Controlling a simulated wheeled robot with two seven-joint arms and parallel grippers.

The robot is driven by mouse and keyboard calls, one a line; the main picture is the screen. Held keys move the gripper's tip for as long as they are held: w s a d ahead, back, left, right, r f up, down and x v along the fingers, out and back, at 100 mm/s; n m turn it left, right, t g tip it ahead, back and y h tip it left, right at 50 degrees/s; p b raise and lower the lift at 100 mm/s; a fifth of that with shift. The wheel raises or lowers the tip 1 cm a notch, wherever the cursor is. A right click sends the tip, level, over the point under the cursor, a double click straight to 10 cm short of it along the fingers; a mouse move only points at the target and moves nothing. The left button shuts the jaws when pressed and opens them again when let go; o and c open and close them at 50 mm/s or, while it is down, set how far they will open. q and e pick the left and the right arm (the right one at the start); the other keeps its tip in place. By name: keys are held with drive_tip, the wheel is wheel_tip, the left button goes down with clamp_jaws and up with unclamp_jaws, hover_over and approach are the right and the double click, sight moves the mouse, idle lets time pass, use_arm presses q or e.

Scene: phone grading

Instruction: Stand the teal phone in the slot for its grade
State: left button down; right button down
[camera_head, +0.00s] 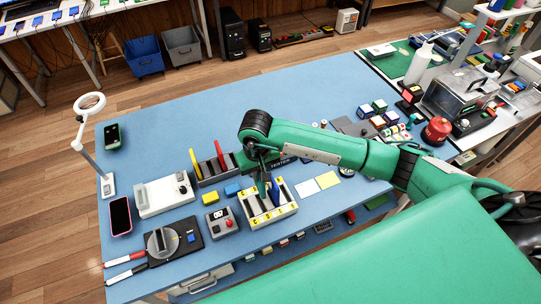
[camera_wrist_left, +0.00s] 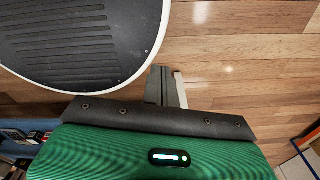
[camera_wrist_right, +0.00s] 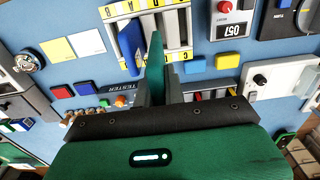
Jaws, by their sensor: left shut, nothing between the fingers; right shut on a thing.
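The teal phone (camera_wrist_right: 155,55) is held edge-on between the fingers of my right gripper (camera_wrist_right: 156,88). In the head view the teal phone (camera_head: 262,187) points down at the back part of the cream slot rack (camera_head: 286,212), which has yellow letter labels. Whether its lower end is inside a slot or just above it, I cannot tell. A blue phone (camera_wrist_right: 130,47) stands in the rack beside it; it also shows in the head view (camera_head: 275,192). My left gripper (camera_wrist_left: 166,82) is shut and empty over the floor, outside the head view.
A grey rack (camera_head: 207,170) with red and yellow upright pieces stands just behind. A tester unit (camera_head: 285,161), a small grey box with a display (camera_head: 222,222) and yellow and white cards (camera_head: 318,184) lie close around.

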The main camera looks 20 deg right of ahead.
sight(260, 185)
drive_tip(key=shift+s+a+f, duration=0.25)
drive_tip(key=shift+s+f, duration=0.5)
drive_tip(key=shift+f, duration=0.75)
use_arm(q)
drive_tip(key=shift+w+d+r, duration=0.15)
drive_tip(key=shift+r, duration=0.15)
drive_tip(key=shift+f, duration=0.1)
use_arm(e)
drive_tip(key=shift+f+b, duration=0.25)
drive_tip(key=shift+b, duration=0.35)
use_arm(q)
drive_tip(key=shift+f, duration=0.5)
